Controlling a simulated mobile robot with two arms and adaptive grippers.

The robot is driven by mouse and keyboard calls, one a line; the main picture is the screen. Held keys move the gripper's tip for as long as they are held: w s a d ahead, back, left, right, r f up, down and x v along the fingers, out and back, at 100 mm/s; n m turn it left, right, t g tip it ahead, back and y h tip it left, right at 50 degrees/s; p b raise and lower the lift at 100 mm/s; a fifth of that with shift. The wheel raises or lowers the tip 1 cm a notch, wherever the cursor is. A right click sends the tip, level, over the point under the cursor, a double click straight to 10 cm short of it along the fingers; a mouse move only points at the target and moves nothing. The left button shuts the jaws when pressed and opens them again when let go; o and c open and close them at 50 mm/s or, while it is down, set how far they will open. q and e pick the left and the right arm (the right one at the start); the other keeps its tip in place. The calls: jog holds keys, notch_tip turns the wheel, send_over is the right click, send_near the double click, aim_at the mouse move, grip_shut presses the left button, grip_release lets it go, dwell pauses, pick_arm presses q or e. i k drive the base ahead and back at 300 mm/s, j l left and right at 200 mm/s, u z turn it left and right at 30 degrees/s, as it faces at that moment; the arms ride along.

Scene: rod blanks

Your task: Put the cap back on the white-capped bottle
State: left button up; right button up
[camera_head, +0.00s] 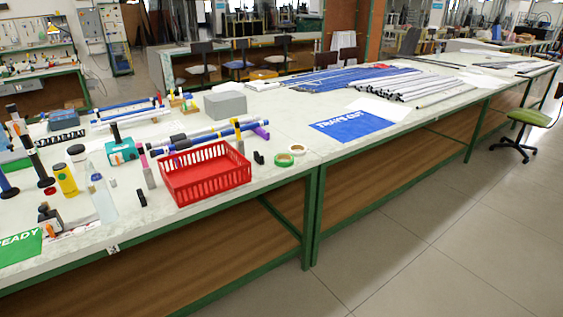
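A tall, clear, pale bottle (105,205) stands upright at the front left of the table, left of the red basket. Its top is small and blurred, so I cannot tell whether a cap is on it. A small whitish piece (113,183) lies just right of the bottle; it may be a loose cap, but it is too small to be sure. A yellow bottle (66,181) with a dark top stands to the left, with a small red ring or cap (50,191) beside it. Neither of my grippers shows in the head view.
A red basket (205,178) stands right of the bottle. A teal box (122,153), dark upright posts and a black-and-orange item (49,219) crowd the left. Tape rolls (284,160) lie near the front edge. A blue sheet (352,126) and rods lie further right.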

aim_at(96, 185)
jog(key=j+u, duration=0.1)
jog(key=u, duration=1.15)
